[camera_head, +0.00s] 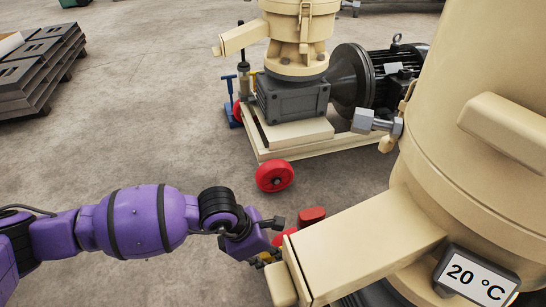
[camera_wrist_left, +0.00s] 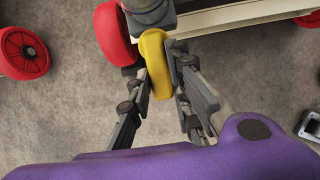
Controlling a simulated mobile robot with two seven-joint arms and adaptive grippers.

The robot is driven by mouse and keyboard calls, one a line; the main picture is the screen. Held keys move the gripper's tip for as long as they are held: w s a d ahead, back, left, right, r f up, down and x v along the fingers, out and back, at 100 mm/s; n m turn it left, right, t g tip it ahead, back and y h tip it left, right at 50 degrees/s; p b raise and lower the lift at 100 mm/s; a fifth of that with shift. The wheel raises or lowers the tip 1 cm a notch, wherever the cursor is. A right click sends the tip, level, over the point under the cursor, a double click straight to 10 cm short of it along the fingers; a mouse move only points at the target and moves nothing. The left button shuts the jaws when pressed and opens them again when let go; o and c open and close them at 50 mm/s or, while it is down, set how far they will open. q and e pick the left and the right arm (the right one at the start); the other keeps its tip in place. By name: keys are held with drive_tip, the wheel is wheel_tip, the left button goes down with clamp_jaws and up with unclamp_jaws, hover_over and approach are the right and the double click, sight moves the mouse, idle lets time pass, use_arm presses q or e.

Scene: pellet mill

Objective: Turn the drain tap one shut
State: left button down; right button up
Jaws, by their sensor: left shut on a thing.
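My left gripper (camera_head: 262,248) reaches in from the left, beside the near beige mill's chute. In the left wrist view its two fingers (camera_wrist_left: 157,66) are on either side of a rounded yellow handle (camera_wrist_left: 154,52), and the gripper is shut on it. The yellow handle looks like the drain tap's; it sits just below a dark grey cylindrical part (camera_wrist_left: 150,14). In the head view the gripper and the chute hide most of the handle. No label shows which tap it is. My right gripper is not in view.
A red wheel (camera_wrist_left: 113,34) is close beside the handle. The near mill's beige chute (camera_head: 362,246) is right of the gripper, with a 20 °C display (camera_head: 474,277). Another mill on a red-wheeled cart (camera_head: 300,150) stands behind. Dark stacked parts (camera_head: 38,72) lie far left. Open floor lies between.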

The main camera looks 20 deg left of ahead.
use_arm(q)
drive_tip(key=shift+w+r+m, duration=0.1)
drive_tip(key=shift+w+m, duration=0.1)
drive_tip(key=shift+m, duration=0.1)
drive_tip(key=shift+w+a+m+g+p, duration=0.3)
drive_tip(key=shift+m+g+p, duration=0.2)
drive_tip(key=shift+m+p, duration=0.35)
drive_tip(key=shift+w+d+m+g+y+b, duration=0.35)
drive_tip(key=shift+w+m+g, duration=0.55)
drive_tip(key=shift+m, duration=1.7)
drive_tip(key=shift+w+d+m+g+y+b, duration=0.2)
drive_tip(key=shift+w+m+g+b, duration=0.5)
drive_tip(key=shift+m, duration=1.95)
drive_tip(key=shift+w+d+m+g+y+b, duration=0.3)
drive_tip(key=shift+w+m+g, duration=0.75)
drive_tip(key=shift+m, duration=1.55)
drive_tip(key=shift+w, duration=0.1)
drive_tip(key=c, duration=1.6)
unclamp_jaws()
drive_tip(key=shift+d, duration=0.1)
